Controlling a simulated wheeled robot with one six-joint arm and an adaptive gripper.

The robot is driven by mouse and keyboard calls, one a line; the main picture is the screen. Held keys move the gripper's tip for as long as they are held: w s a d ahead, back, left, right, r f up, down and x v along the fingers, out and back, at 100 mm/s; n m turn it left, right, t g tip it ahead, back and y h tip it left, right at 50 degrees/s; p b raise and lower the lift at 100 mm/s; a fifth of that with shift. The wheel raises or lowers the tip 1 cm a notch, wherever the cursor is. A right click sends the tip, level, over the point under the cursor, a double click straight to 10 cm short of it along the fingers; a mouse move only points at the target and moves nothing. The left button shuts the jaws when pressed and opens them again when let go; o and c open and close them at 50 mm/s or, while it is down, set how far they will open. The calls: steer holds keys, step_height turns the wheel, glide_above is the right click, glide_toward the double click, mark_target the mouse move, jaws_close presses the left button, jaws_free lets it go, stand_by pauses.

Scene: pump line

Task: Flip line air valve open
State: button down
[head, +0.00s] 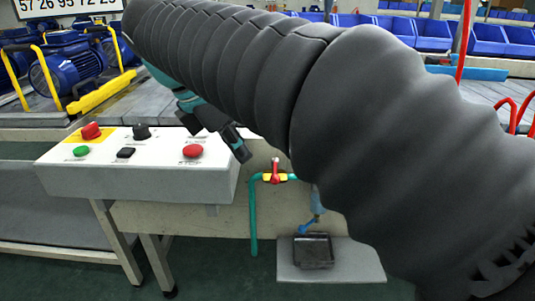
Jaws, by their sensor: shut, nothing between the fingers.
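The line air valve (274,178) sits on a teal pipe below and to the right of the control box. It has a yellow body and a red lever that stands upright, across the horizontal pipe. My gripper (243,154) is shut and empty, pointing down and to the right. In the picture it is just above and left of the valve, over the right end of the control box; I cannot tell the depth between them. My dark sleeved arm covers the upper middle and right side of the view.
The white control box (130,185) carries a red knob, a black knob, a black switch, and green and red buttons. A black tray (314,251) rests on a low grey plate under a blue nozzle (316,207). Blue pumps (70,65) and a conveyor stand behind.

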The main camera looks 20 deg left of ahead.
mark_target(275, 170)
steer(key=b+x, duration=0.2)
steer(key=x, duration=0.7)
steer(key=shift+d+r, duration=0.1)
